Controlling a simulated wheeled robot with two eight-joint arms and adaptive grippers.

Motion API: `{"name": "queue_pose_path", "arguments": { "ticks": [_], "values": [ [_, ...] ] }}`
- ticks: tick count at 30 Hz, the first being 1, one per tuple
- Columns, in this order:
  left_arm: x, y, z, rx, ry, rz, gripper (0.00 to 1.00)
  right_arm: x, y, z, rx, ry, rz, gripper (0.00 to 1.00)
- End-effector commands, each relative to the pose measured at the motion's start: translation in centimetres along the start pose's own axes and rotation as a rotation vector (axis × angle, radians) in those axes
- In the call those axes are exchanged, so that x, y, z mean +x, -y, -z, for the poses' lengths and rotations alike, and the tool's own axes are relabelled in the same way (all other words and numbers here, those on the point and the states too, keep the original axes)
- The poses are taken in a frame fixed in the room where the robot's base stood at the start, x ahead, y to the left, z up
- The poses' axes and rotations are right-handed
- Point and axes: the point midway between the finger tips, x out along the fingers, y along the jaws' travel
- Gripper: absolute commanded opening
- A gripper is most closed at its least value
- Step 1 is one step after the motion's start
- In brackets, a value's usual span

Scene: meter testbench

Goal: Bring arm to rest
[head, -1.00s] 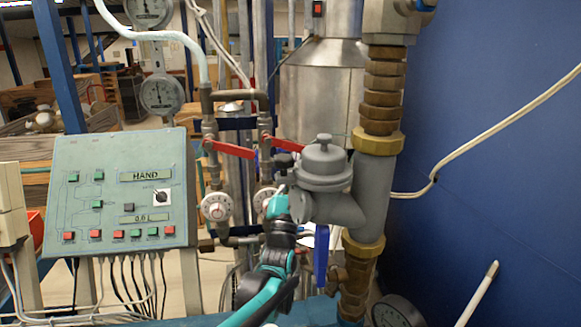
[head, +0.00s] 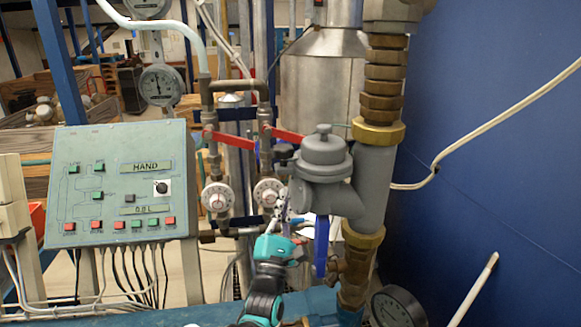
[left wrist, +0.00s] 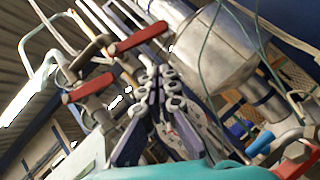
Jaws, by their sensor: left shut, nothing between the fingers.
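My left arm comes up from the bottom middle in the head view, with the left gripper (head: 283,212) in front of the pipes, just below the right white dial knob (head: 268,192). In the left wrist view the fingers of the left gripper (left wrist: 153,88) are together, with nothing between them. The gripper is left of the grey meter body (head: 326,172) and its blue lever (head: 321,246). I cannot tell whether it touches the knob. My right gripper is not in view.
A green control panel (head: 121,186) stands at left. Two red valve levers (head: 222,139) sit on the pipes above the knobs. A round gauge (head: 392,308) is at the bottom right, before a blue wall (head: 490,130). A steel cylinder (head: 312,95) stands behind.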

Motion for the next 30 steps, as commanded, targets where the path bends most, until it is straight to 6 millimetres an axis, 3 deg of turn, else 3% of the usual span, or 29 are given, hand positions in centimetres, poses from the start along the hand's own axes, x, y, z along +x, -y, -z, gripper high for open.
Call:
{"name": "queue_pose_path", "arguments": {
  "ticks": [5, 8, 11, 16, 21, 24, 27, 30],
  "values": [
    [-2.1, -0.9, 2.7, 0.454, -0.164, 0.233, 0.00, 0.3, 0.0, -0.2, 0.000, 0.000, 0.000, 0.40],
    [-4.9, -1.3, 4.6, 0.732, -0.224, 0.418, 0.00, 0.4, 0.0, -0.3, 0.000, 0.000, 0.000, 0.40],
    [-8.8, -1.8, 6.3, 0.993, -0.246, 0.627, 0.00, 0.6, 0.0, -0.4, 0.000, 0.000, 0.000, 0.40],
    [-17.5, -2.7, 8.8, 1.381, -0.181, 1.031, 0.00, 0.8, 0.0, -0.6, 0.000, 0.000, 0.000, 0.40],
    [-27.8, -3.8, 10.2, 1.651, 0.029, 1.451, 0.00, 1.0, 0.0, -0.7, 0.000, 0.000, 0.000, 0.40],
    [-32.8, -4.3, 10.3, 1.730, 0.181, 1.640, 0.00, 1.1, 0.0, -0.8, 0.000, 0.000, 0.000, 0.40],
    [-36.4, -4.7, 10.3, 1.766, 0.309, 1.767, 0.00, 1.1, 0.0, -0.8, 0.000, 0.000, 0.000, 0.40],
    [-38.4, -4.9, 10.2, 1.779, 0.391, 1.836, 0.00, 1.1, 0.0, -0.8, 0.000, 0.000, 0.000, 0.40]
  ]
}}
